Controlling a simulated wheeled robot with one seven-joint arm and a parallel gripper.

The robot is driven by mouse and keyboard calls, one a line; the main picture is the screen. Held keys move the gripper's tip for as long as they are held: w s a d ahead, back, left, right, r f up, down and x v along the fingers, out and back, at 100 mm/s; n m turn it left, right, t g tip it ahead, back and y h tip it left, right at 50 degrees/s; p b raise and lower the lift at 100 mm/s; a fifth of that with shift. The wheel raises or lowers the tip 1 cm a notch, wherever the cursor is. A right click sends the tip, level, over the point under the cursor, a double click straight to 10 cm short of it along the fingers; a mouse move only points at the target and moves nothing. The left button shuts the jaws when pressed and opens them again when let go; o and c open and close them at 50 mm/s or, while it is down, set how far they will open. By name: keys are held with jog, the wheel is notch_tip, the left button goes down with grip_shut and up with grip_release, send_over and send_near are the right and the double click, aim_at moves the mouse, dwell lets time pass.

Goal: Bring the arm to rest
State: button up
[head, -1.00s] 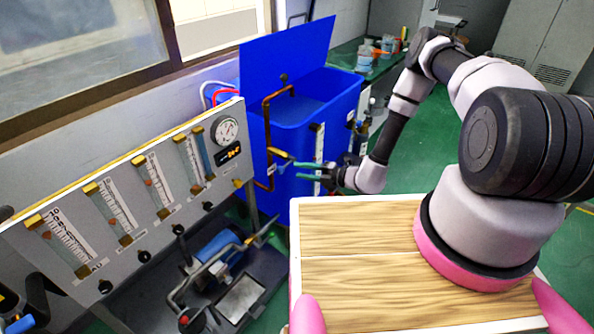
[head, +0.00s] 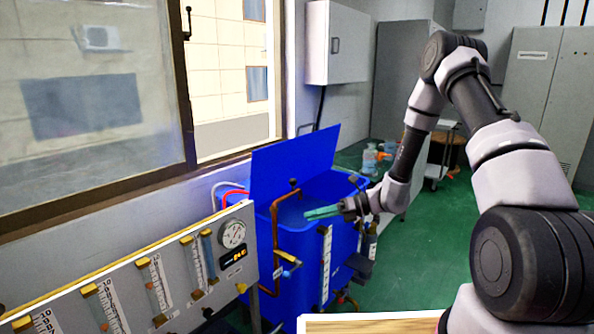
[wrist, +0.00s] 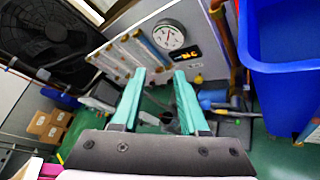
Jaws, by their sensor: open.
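My gripper (head: 322,212) shows in the head view at the end of my raised arm, in front of the blue tank (head: 340,225). In the wrist view my gripper (wrist: 159,102) has its two green fingers apart, with nothing between them. The fingers point toward the lower part of the flowmeter panel (wrist: 150,50) and the floor beyond. The blue tank also fills the right of the wrist view (wrist: 280,75). I cannot tell from the head view how close the fingers are to the tank.
The flowmeter panel with a round gauge (head: 232,234) stands at the lower left in the head view. The tank's blue lid (head: 293,162) stands open. A copper pipe (head: 275,240) runs down the tank's front.

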jog(key=s+d+r+n+h, duration=0.2)
jog(key=s+r+n, duration=0.15)
jog(key=r, duration=0.35)
jog(key=s+d+r+n+g+h, duration=0.1)
jog(key=s+d+r+n+h, duration=0.1)
jog(key=r+n, duration=0.35)
jog(key=s+d+r+n+h, duration=0.2)
jog(key=s+r+n, duration=0.15)
jog(key=r, duration=0.45)
jog(key=s+d+r+n+t+h, duration=0.6)
jog(key=s+d+r+n, duration=0.5)
jog(key=s+d+r, duration=0.2)
jog(key=shift+s+d+r+t+h, duration=0.15)
jog(key=shift+s+r+t+h, duration=0.15)
jog(key=shift+s+r+t, duration=0.35)
jog(key=shift+w, duration=0.15)
